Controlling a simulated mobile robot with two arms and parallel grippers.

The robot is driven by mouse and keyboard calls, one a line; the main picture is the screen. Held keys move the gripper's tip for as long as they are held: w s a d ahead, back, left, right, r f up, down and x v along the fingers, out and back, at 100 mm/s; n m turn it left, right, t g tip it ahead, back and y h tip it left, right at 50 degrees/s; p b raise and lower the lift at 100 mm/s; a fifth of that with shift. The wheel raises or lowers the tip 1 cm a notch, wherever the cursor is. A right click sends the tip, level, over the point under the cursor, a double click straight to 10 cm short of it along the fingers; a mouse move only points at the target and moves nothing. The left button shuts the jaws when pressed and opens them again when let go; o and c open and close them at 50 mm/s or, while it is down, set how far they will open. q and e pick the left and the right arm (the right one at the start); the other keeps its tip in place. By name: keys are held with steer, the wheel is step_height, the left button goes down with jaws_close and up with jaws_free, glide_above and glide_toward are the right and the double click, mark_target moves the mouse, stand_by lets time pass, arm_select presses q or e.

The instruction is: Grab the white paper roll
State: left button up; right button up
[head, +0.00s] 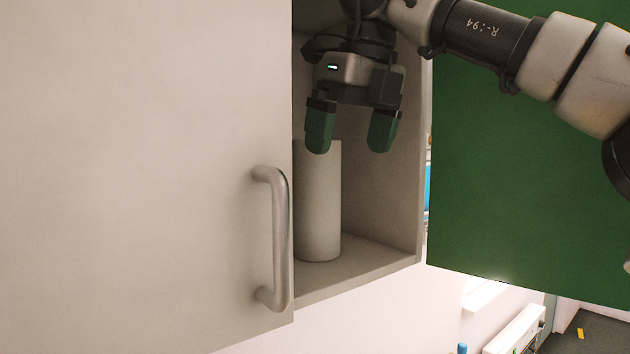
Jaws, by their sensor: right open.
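The white paper roll (320,205) stands upright on the floor of an open wall cabinet (375,262). Its left side is partly hidden behind the closed cabinet door. My right gripper (348,148) points down with its green fingertips apart and nothing between them. It is at the cabinet opening, above and slightly to the right of the roll. The left fingertip overlaps the top of the roll in the picture; I cannot tell whether they touch. My left gripper is not in view.
A closed beige door (140,170) with a metal handle (278,240) covers the left part of the cabinet. A green panel (510,190) stands to the right of the opening. The cabinet floor right of the roll is clear. A white radiator (515,330) is below.

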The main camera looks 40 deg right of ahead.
mark_target(314, 157)
steer(key=w, duration=0.1)
steer(key=w+p, duration=0.1)
steer(key=w, duration=0.1)
steer(key=w+p, duration=0.1)
steer(key=w, duration=0.1)
steer(key=shift+d+r, duration=0.1)
steer(key=shift+d, duration=0.3)
steer(key=shift+w+r+p, duration=0.15)
steer(key=shift+w+p, duration=0.45)
steer(key=shift+w, duration=0.1)
steer(key=x, duration=0.4)
steer(key=shift+w+r, duration=0.15)
steer(key=shift+w, duration=0.25)
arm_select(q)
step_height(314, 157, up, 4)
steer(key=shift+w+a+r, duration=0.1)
arm_select(e)
steer(key=shift+s+d, duration=0.1)
steer(key=shift+s, duration=0.05)
steer(key=shift+s, duration=0.1)
steer(key=shift+c, duration=0.8)
steer(key=c, duration=1.1)
steer(key=shift+r, duration=0.2)
